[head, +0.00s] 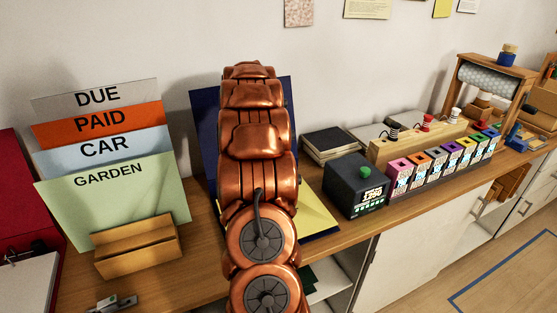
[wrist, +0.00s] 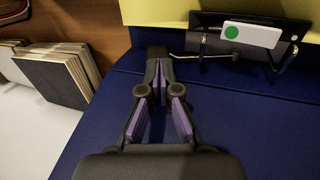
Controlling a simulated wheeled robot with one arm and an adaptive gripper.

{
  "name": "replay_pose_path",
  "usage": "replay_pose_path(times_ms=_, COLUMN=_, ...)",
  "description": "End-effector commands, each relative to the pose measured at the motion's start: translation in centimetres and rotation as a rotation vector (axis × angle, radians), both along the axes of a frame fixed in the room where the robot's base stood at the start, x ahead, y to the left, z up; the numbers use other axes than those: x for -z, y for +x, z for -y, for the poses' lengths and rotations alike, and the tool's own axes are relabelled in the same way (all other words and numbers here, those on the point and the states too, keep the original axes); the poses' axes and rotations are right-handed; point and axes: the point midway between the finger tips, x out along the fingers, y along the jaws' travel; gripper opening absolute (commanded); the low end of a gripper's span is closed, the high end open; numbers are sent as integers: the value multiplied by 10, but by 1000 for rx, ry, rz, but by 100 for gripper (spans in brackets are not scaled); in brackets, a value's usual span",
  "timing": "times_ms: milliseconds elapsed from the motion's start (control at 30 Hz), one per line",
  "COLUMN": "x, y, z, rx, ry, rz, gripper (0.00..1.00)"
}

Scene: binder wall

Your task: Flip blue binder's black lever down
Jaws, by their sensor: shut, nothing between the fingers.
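The blue binder (head: 205,115) lies open, with one cover raised against the wall behind my arm. In the wrist view its blue inner face (wrist: 270,125) fills the lower right, with yellow paper (wrist: 165,12) along the top. A ring mechanism with a black plate (wrist: 210,20), metal rings and a thin metal rod is at the upper right. My gripper (wrist: 158,75) is shut and empty over the blue face, its tips near the rod's left end. A dark block there merges with the fingertips; I cannot tell whether it is the black lever's end. The head view hides my gripper behind the arm.
A white tag with a green dot (wrist: 250,35) is on the mechanism. Stacked dark books (head: 335,143) and a dark box with a green knob (head: 355,184) stand to the right. A wooden file holder (head: 137,248) and a red binder (head: 18,175) are left.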

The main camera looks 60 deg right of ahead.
Motion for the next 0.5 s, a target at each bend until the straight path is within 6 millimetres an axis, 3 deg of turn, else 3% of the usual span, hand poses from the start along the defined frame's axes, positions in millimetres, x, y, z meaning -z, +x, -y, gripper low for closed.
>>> replay_pose_path(times_ms=500, x=-5, y=9, z=-11, rx=0, ry=-1, rz=0, gripper=0)
